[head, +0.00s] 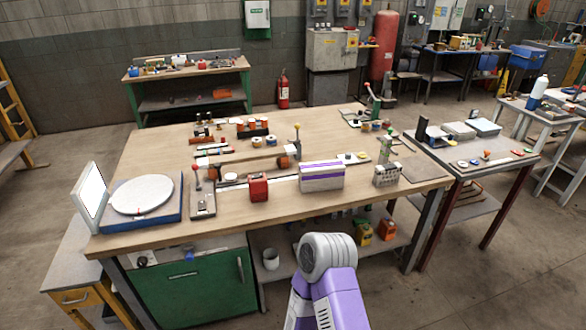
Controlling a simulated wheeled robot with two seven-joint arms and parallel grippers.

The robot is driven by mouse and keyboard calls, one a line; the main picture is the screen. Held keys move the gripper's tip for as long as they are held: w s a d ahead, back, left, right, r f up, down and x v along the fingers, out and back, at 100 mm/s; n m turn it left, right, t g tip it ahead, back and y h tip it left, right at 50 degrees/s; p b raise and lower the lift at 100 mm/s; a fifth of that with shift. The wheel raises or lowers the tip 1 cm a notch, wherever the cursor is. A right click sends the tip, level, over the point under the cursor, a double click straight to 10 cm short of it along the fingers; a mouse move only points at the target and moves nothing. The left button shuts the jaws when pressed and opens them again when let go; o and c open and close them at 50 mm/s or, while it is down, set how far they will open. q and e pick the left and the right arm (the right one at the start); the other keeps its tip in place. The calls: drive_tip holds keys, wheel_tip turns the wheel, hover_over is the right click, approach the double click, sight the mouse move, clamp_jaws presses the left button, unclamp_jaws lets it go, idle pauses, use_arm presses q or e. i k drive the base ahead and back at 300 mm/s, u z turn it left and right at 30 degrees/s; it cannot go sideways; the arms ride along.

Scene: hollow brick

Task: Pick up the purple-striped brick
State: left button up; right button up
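The purple-striped brick (321,177) is a pale block with purple bands across its top and front. It sits near the front edge of the wooden workbench (240,212), right of centre. Any hollow in it cannot be made out from here. A purple and white link of one of my arms shows at the bottom, below the bench edge and apart from the brick. Neither gripper is in the picture.
A red box (258,187) stands just left of the brick, and a grey perforated block (386,175) stands to its right. A lever tool (202,196) and a round plate on a blue base (142,195) are further left. Small tools lie behind.

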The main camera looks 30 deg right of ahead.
sight(326, 175)
drive_tip(key=z, duration=0.4)
drive_tip(key=i, duration=0.9)
drive_tip(key=z, duration=0.7)
